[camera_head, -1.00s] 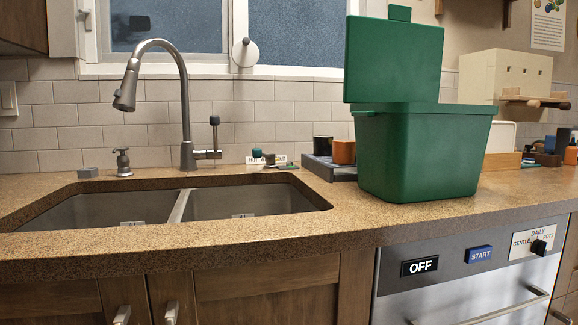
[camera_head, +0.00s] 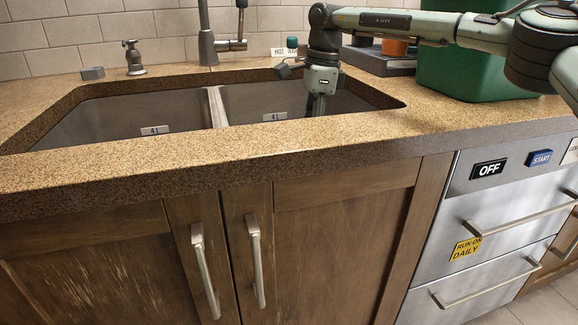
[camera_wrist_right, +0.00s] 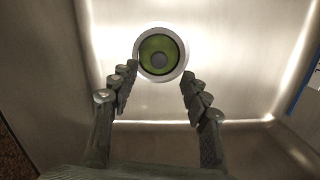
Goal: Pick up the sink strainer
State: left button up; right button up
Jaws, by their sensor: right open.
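The sink strainer (camera_wrist_right: 160,53) shows in the right wrist view as a round piece with a pale metal rim, a green inside and a dark grey centre, at the floor of the sink basin. My right gripper (camera_wrist_right: 158,80) is open and empty, its two fingers pointing down toward the strainer, one on each side of it in the picture. In the head view my right gripper (camera_head: 313,106) reaches down into the right sink basin (camera_head: 245,97); its fingertips and the strainer are hidden behind the counter's front edge. My left gripper is not in view.
A divider (camera_head: 217,107) separates the left basin (camera_head: 120,115) from the right one. The faucet (camera_head: 207,40) stands behind the sink. A green bin (camera_head: 465,70) and a dark tray (camera_head: 380,62) stand on the counter to the right.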

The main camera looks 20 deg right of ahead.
jog(key=f, duration=0.4)
jog(key=a+f, duration=0.1)
jog(key=f, duration=0.1)
jog(key=shift+f, duration=0.4)
grip_shut()
